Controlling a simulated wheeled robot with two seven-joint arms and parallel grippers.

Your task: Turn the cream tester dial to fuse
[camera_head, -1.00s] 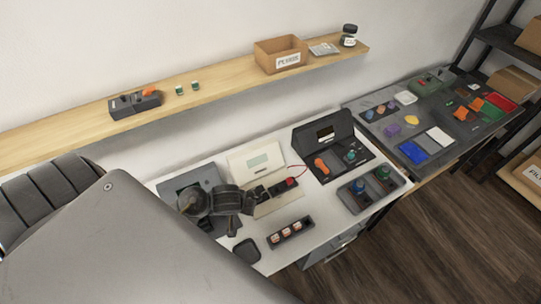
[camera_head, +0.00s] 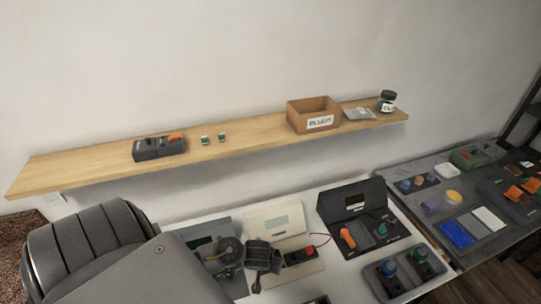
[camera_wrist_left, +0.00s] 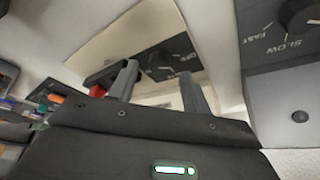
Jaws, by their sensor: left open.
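The cream tester (camera_head: 275,217) stands on the white bench, with a greenish display on its upright face. A red probe end (camera_head: 310,249) lies at its front right. My left gripper (camera_head: 262,268) is over the tester's front left and hides part of it in the head view. In the left wrist view its two fingers (camera_wrist_left: 158,90) are apart and empty. A dark dial (camera_wrist_left: 158,62) on a dark panel, with OFF lettering beside it, shows beyond and between the fingers, apart from them. I cannot tell where its pointer stands. My right gripper is not in view.
A grey unit with a FAST/SLOW dial (camera_wrist_left: 302,14) is close by on the right in the left wrist view. A black tester (camera_head: 352,205) with an orange knob stands right of the cream one. A wooden shelf (camera_head: 250,136) runs along the wall behind.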

